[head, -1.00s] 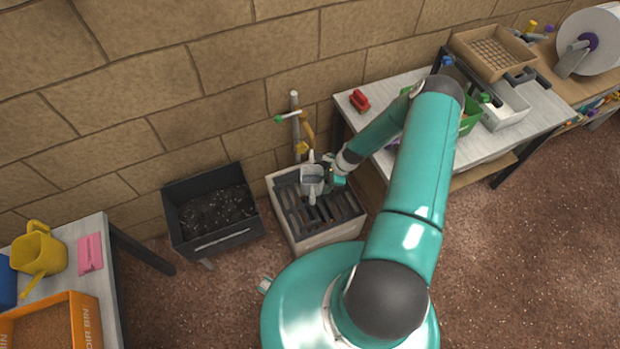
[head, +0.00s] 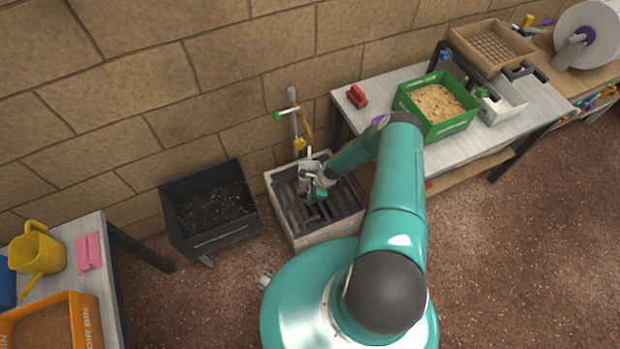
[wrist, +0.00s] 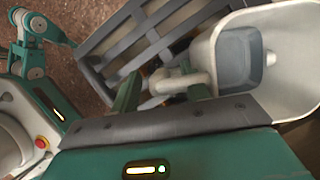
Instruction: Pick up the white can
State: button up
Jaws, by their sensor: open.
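The white can (head: 309,169) stands over the dark slatted grate of a pale box (head: 345,232) by the wall. In the wrist view the can (wrist: 297,78) is at the right, its open mouth facing the camera and a grey-blue interior showing. Its looped handle (wrist: 178,82) reaches left to between the two green fingers of my gripper (wrist: 163,90). My gripper (head: 318,190) is open around the handle; whether a finger touches it I cannot tell. In the head view my gripper partly hides the can.
A tap (head: 293,115) on an upright pipe stands behind the box. A black bin of soil (head: 165,215) is left of it. A workbench (head: 455,152) with a green tray (head: 470,119) is at the right. Another table (head: 108,262) with a yellow watering can (head: 36,252) is at the left.

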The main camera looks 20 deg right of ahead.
jog(key=shift+f, duration=0.15)
grip_shut()
